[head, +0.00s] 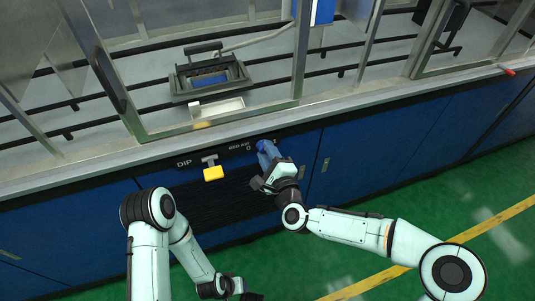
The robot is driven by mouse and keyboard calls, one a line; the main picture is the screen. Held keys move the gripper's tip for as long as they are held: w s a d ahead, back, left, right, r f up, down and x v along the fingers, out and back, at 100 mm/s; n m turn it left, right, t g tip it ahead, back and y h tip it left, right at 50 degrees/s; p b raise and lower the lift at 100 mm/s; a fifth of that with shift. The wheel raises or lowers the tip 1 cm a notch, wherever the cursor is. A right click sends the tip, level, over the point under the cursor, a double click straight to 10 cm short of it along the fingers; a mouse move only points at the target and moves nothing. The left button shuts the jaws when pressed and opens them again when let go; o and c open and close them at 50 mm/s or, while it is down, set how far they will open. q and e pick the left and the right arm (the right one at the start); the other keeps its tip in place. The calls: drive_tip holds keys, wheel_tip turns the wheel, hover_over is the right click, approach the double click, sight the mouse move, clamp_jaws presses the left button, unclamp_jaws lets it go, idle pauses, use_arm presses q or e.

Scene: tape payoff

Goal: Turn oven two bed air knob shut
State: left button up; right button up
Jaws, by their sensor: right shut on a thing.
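A blue knob (266,149) sits on the dark front panel under the counter edge, just right of a label reading BED AIR and a 0 mark. My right gripper (269,171) is at the knob from below and is shut on it. The jaws and wrist hide the knob's lower part, and its pointer mark cannot be made out. My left gripper (235,293) hangs low at the bottom edge of the view, over the green floor and away from the panel. It is partly cut off, and its jaws cannot be read.
A dark louvred grille (221,206) lies below. The grey counter ledge (350,121) and metal frames stand above. Green floor (420,200) is open at the right.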

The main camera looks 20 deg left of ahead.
use_arm(q)
drive_tip(key=shift+w+a+f+t+b, duration=0.25)
drive_tip(key=shift+w+a+f+b, duration=0.15)
drive_tip(key=shift+w, duration=0.25)
drive_tip(key=shift+w+a+f+t+b, duration=0.25)
drive_tip(key=shift+w+f+b, duration=0.15)
drive_tip(key=shift+w, duration=0.2)
use_arm(e)
drive_tip(key=shift+n+h, duration=0.3)
drive_tip(key=shift+n, duration=3.1)
use_arm(q)
drive_tip(key=shift+f, duration=0.1)
use_arm(e)
drive_tip(key=o, duration=1.1)
drive_tip(key=shift+c, duration=0.2)
use_arm(q)
drive_tip(key=shift+s+d+r+g+p, duration=0.15)
drive_tip(key=shift+s+d+r+p, duration=0.2)
drive_tip(key=shift+s, duration=0.2)
drive_tip(key=shift+s+d+r+g+p, duration=0.2)
drive_tip(key=shift+s+r+p, duration=0.15)
drive_tip(key=shift+s, duration=0.15)
use_arm(e)
drive_tip(key=f+v, duration=0.1)
drive_tip(key=v, duration=1.2)
drive_tip(key=shift+s+r, duration=0.25)
drive_tip(key=shift+r, duration=0.25)
